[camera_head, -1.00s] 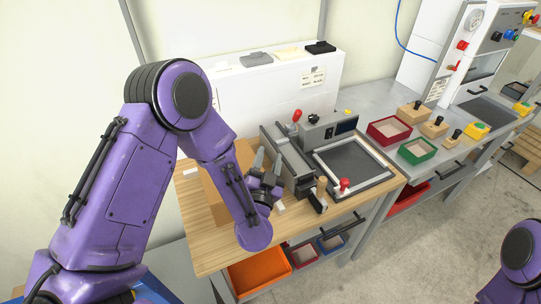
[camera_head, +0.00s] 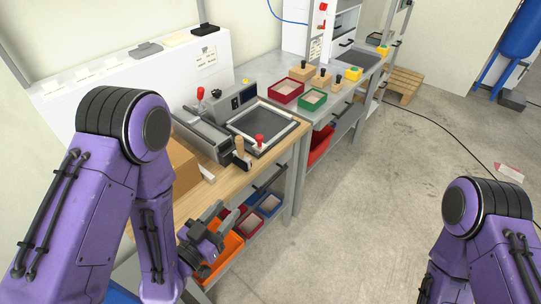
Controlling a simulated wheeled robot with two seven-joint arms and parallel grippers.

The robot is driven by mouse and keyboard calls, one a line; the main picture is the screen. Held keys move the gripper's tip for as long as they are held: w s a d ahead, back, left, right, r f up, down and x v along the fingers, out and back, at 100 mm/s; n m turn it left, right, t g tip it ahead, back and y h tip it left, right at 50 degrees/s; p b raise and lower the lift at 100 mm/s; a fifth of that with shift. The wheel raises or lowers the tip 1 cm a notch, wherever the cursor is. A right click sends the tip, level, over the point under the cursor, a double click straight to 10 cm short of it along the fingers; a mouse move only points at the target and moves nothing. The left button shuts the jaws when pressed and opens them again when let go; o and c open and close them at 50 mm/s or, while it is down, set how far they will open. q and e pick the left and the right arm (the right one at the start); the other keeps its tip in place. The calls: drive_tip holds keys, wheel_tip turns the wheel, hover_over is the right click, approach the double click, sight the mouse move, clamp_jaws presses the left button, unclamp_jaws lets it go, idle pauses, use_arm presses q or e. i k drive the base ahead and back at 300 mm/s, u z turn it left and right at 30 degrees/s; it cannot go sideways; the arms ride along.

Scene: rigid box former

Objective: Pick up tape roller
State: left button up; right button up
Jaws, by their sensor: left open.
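A small tool with an upright wooden handle (camera_head: 240,146) and a dark lower part stands at the front of the bench, beside the grey machine; it may be the tape roller, but it is too small to be sure. My left gripper (camera_head: 226,211) is open and empty. It is in front of the bench edge, to the lower left of the tool and apart from it, and it overlaps the orange bin in the picture. My right gripper is out of view; only part of my right arm shows at lower right.
The wooden bench top (camera_head: 228,183) has a brown cardboard box (camera_head: 184,168) on its left. The grey machine (camera_head: 205,135) and a framed dark plate (camera_head: 262,128) with a red knob (camera_head: 259,140) stand behind. An orange bin (camera_head: 228,250) sits below. Red (camera_head: 286,91) and green (camera_head: 312,100) trays are farther right.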

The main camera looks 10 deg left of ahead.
sight(239, 160)
drive_tip(key=z, duration=0.9)
drive_tip(key=i, duration=1.1)
drive_tip(key=u, duration=1.8)
